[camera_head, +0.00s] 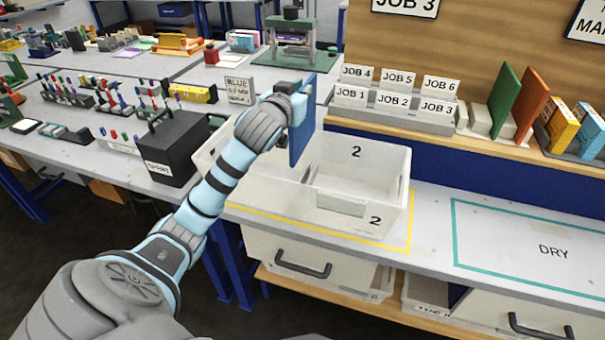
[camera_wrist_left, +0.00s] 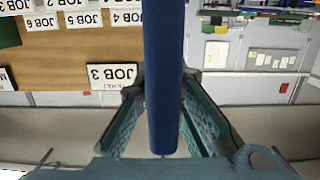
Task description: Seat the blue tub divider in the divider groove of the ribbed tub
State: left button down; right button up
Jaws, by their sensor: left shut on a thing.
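The blue divider (camera_head: 301,132) is a flat upright panel held above the ribbed tub. My left gripper (camera_head: 293,98) is shut on the divider near its top. In the left wrist view the divider (camera_wrist_left: 163,80) runs between the two fingers of my left gripper (camera_wrist_left: 160,110). The white tub (camera_head: 375,165) is marked 2 and stands on the bench inside a yellow outline. A groove with a rib shows inside near its front wall. The divider's lower edge is over the tub's inside, and my arm hides part of the tub's left side. My right gripper is not in view.
A black box (camera_head: 172,150) with a handle stands left of the tub. The bench right of the tub, marked DRY (camera_head: 550,250), is clear.

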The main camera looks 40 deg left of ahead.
aim_at(301, 150)
pick_arm(q)
notch_tip(301, 150, down, 17)
jog(key=b, duration=0.4)
jog(key=shift+r, duration=0.2)
jog(key=c, duration=2.1)
grip_release()
jog(key=shift+f, duration=0.1)
jog(key=shift+c, duration=0.2)
jog(key=o, duration=0.4)
jog(key=shift+o, duration=0.2)
jog(key=shift+s+r, duration=0.1)
jog(key=shift+r, duration=0.1)
jog(key=p+v, duration=0.2)
jog(key=v, duration=1)
jog(key=shift+a, duration=0.1)
